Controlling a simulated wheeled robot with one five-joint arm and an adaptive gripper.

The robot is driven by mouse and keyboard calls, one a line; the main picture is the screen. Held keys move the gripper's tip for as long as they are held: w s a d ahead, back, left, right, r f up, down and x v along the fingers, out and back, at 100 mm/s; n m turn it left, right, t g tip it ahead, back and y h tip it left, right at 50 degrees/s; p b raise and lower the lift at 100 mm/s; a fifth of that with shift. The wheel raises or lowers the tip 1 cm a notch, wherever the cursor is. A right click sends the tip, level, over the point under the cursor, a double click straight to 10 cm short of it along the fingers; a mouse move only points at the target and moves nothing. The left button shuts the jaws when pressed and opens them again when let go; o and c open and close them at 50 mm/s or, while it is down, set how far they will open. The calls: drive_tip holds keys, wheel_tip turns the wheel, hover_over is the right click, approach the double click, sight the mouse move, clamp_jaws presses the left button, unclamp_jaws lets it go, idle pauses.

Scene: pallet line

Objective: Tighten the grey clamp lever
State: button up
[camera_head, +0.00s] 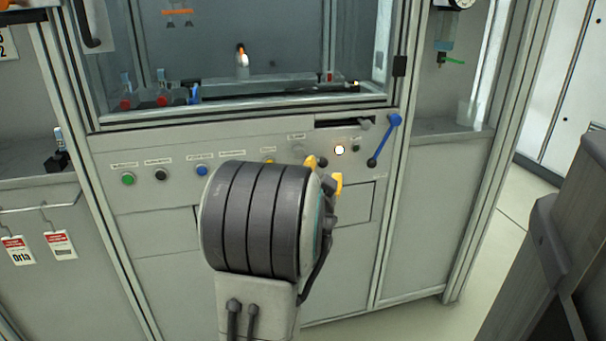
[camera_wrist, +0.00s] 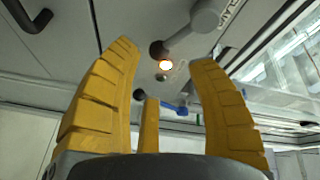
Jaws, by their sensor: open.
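The grey clamp lever has a round grey hub and a dark ball end. In the wrist view the lever (camera_wrist: 189,30) lies just beyond the fingertips, its ball end near the middle of the gap. In the head view its dark ball end (camera_head: 322,162) shows by the yellow fingers, and most of the rest is hidden by my arm. My gripper (camera_wrist: 165,56) has yellow fingers spread apart with nothing between them. In the head view my gripper (camera_head: 325,171) is in front of the panel, close to the lever. I cannot tell whether it touches.
A lit white lamp (camera_head: 339,150) sits right of the lever. A blue lever (camera_head: 385,138) with a dark ball end is farther right. Green (camera_head: 128,179), black (camera_head: 160,174) and blue (camera_head: 202,170) buttons line the panel (camera_head: 150,215). A glazed cabinet stands above.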

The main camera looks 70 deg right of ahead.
sight(323, 162)
drive_tip(key=shift+b+x, duration=1.9)
drive_tip(key=shift+x, duration=1.7)
drive_tip(key=shift+c, duration=0.3)
clamp_jaws()
